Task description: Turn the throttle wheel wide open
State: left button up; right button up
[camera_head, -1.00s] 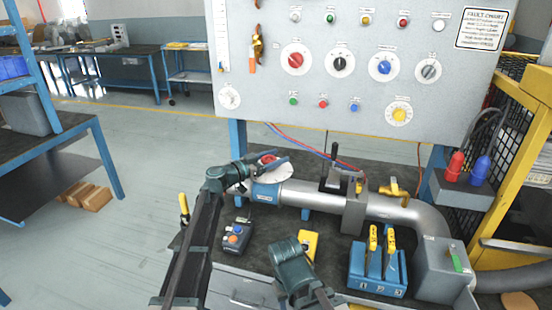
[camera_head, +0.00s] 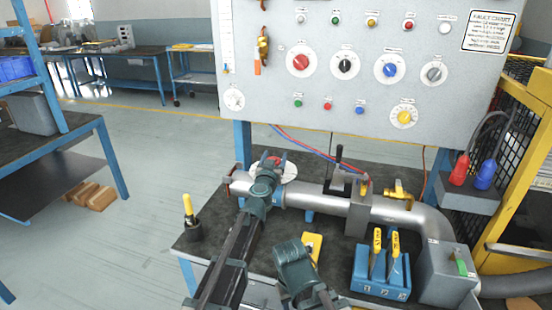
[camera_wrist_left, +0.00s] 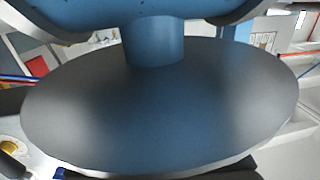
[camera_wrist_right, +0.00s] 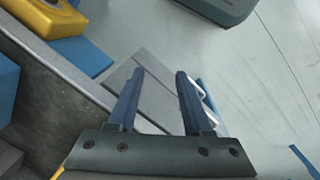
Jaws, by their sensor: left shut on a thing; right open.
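A large dark grey-blue disc (camera_wrist_left: 160,110) with a blue stem fills the left wrist view; no fingers show there. My right gripper (camera_wrist_right: 160,75) is open and empty, over the bench edge. Its arm shows low in the head view, its fingertips hidden.
The grey pipe (camera_head: 330,201) runs right past a black lever (camera_head: 338,160) and a yellow-handled valve (camera_head: 399,192). A blue holder (camera_head: 380,275) with yellow-handled tools stands in front. A control panel (camera_head: 365,75) rises behind. A black cup with a yellow-handled tool (camera_head: 189,212) is at left.

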pick_arm(q)
jog(key=shift+a+n+y, duration=0.25)
jog(key=shift+n+y, duration=0.7)
jog(key=shift+y, duration=0.55)
jog(key=shift+a+n+y, duration=0.2)
jog(key=shift+n+y, duration=0.75)
jog(key=shift+y, duration=0.55)
jog(key=shift+n+y, duration=0.3)
jog(key=shift+y, duration=0.1)
jog(key=o, duration=1.4)
jog(key=shift+a, duration=0.1)
